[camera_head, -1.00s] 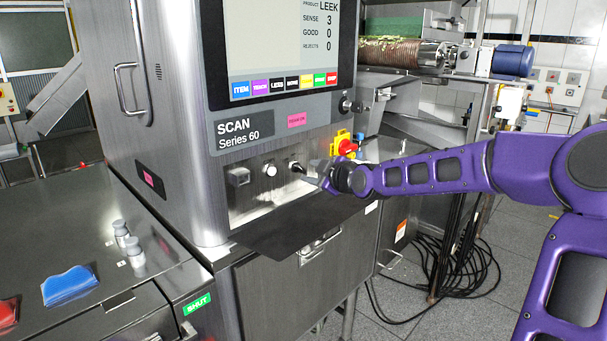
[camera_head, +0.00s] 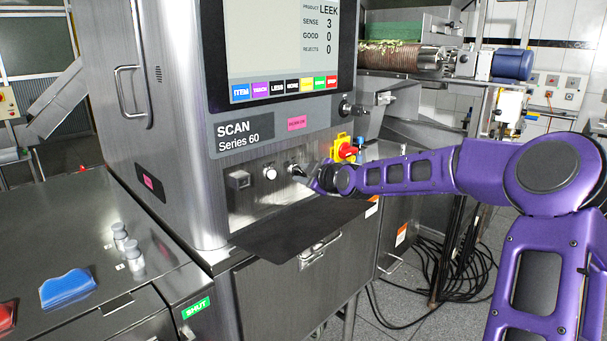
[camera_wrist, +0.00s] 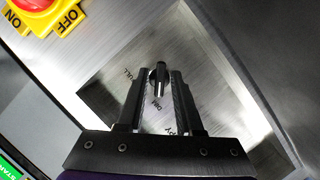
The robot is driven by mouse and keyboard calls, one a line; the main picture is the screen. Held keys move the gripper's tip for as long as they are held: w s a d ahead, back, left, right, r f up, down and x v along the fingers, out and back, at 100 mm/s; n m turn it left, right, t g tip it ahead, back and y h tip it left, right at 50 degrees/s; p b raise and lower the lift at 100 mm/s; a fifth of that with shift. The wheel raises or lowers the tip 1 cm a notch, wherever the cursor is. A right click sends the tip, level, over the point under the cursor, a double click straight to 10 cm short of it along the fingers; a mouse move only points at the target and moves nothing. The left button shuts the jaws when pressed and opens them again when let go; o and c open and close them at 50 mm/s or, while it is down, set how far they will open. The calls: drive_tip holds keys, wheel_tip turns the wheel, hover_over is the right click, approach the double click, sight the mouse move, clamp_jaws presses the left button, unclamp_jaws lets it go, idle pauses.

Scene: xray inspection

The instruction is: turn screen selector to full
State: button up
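The screen selector is a small black knob with a pale pointer line. In the wrist view the screen selector (camera_wrist: 159,76) sits between the fingertips of my gripper (camera_wrist: 158,84), with gaps visible on both sides. The two dark fingers are apart and hold nothing. Small printed labels stand around the knob; one seems to read DIM, and the others are partly hidden or too small to read surely. In the head view my gripper (camera_head: 304,174) is at the right end of the control row on the scanner (camera_head: 180,120) and largely hides the selector.
A square control (camera_head: 239,180) and a round white button (camera_head: 270,173) are left of my gripper. A dark shelf (camera_head: 300,228) juts out just below. A red and yellow OFF/ON switch (camera_head: 344,150) is close on the right. Cables lie on the floor.

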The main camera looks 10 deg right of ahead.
drive_tip(key=shift+r+p, duration=0.15)
drive_tip(key=shift+p, duration=0.15)
clamp_jaws()
drive_tip(key=m+g+y+p, duration=0.1)
drive_tip(key=m+p, duration=0.1)
drive_tip(key=m+g+y+p, duration=0.1)
drive_tip(key=m+p, duration=0.2)
drive_tip(key=shift+w+d+p, duration=0.1)
drive_tip(key=shift+d+p, duration=0.05)
drive_tip(key=shift+p, duration=0.2)
drive_tip(key=m+g+y, duration=0.2)
drive_tip(key=m, duration=0.1)
drive_tip(key=shift+d+m, duration=0.1)
drive_tip(key=shift+m, duration=0.2)
drive_tip(key=m+y+b, duration=0.1)
drive_tip(key=m+y, duration=0.1)
drive_tip(key=m, duration=0.1)
drive_tip(key=shift+w+m+g+y, duration=0.1)
drive_tip(key=shift+m+g+y, duration=0.2)
drive_tip(key=shift+m+g, duration=0.1)
drive_tip(key=o, duration=0.7)
unclamp_jaws()
